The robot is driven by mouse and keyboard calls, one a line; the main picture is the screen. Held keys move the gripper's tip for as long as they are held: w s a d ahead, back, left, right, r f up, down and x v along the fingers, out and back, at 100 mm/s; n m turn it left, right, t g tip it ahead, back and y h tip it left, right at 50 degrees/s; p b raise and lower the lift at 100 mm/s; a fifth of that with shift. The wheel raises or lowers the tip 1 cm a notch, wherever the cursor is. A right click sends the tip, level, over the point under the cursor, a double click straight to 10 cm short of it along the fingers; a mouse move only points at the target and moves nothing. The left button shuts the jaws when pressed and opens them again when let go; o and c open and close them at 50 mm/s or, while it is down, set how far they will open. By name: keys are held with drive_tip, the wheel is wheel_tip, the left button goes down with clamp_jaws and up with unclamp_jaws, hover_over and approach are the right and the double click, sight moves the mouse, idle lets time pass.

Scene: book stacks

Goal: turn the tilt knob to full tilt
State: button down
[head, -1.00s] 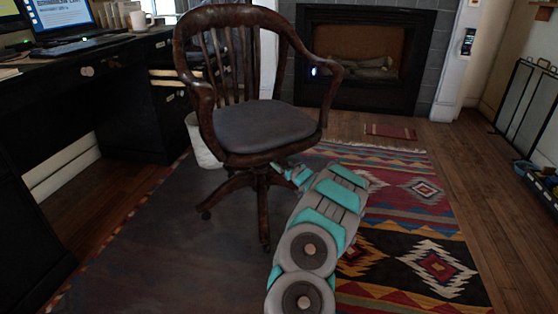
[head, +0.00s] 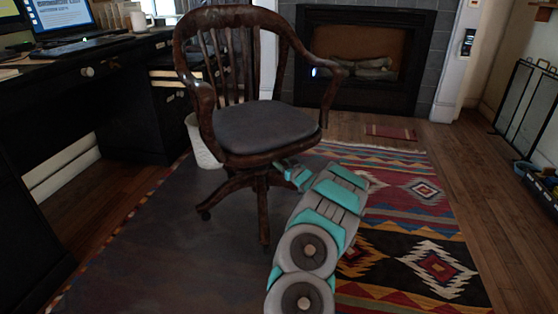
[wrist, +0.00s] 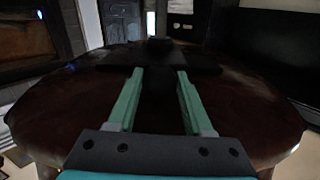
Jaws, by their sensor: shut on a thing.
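The wooden swivel chair (head: 262,128) with a dark seat pad stands on the rug in the head view. My arm reaches under the right side of its seat, and my gripper (head: 279,166) is mostly hidden there by the seat and arm. In the wrist view, the brown underside of the seat (wrist: 60,105) fills much of the picture, with a dark mechanism plate (wrist: 110,61) beneath it. My gripper (wrist: 159,72) shows two green fingers, one on each side of a dark thing, apparently the tilt knob (wrist: 158,92). The knob's outline and angle are too dark to tell.
A black desk (head: 130,60) with a laptop stands at the left, and a white bin (head: 202,142) sits behind the chair. A fireplace (head: 365,60) is at the back. A patterned rug (head: 420,215) lies at the right, with open floor beyond it.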

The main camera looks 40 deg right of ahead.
drive_tip(key=shift+n, duration=0.3)
drive_tip(key=n+p, duration=0.3)
drive_tip(key=n, duration=0.5)
drive_tip(key=shift+d+n, duration=0.15)
drive_tip(key=shift+n, duration=0.15)
idle(0.4)
drive_tip(key=shift+c, duration=1.5)
unclamp_jaws()
drive_tip(key=shift+r, duration=0.1)
